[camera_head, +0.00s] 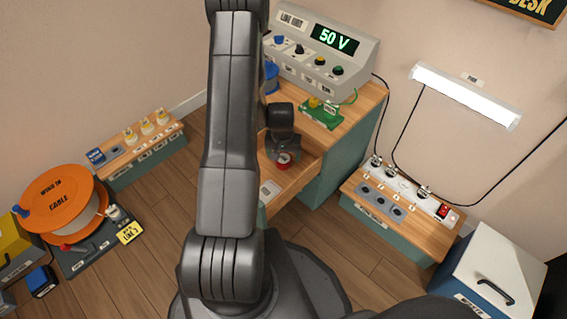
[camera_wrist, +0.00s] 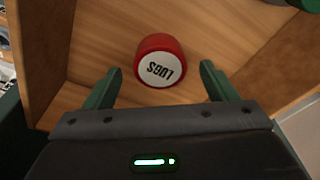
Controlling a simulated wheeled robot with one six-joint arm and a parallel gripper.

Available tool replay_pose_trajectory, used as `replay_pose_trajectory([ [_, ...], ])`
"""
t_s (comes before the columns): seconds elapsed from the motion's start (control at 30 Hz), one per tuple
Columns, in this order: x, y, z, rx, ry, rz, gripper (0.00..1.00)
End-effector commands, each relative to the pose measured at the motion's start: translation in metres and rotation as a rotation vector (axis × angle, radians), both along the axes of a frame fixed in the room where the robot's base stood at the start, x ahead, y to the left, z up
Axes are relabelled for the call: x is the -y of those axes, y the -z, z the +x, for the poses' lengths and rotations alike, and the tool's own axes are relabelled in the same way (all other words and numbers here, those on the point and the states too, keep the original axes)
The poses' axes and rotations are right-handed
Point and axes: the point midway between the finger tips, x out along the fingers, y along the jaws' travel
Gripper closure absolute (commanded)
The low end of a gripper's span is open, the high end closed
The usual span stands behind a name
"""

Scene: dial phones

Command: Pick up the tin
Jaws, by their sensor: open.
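The tin is a small red cylinder with a white lid marked "LUGS". It sits in a wooden drawer, and the wrist view shows the tin (camera_wrist: 159,62) upright on the drawer's floor. In the wrist view my gripper (camera_wrist: 158,88) is open, with one green finger on each side of the tin's near edge. The fingers look apart from the tin, and nothing is held. How high the fingertips are above the drawer floor is hard to tell.
The open drawer (camera_head: 300,185) has raised wooden walls around the tin. Above stands a bench with a console (camera_head: 325,50) reading 50 V and a green block (camera_head: 320,112). A low socket bench (camera_head: 400,205) is at the right.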

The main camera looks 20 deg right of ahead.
Motion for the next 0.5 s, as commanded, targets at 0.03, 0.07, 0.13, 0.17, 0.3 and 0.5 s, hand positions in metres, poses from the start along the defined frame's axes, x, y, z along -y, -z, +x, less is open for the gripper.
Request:
replay_pose_trajectory([
  [0.03,0.001,0.014,0.001,-0.002,0.000,0.001,0.21],
  [0.07,0.001,0.018,0.001,-0.002,0.000,0.001,0.21],
  [0.13,0.001,0.026,0.002,-0.002,0.000,0.001,0.21],
  [0.17,0.001,0.028,0.002,-0.002,0.000,0.001,0.21],
  [0.3,0.002,0.028,0.003,0.000,0.000,0.000,0.21],
  [0.5,0.002,0.028,0.002,0.000,0.000,0.000,0.43],
])
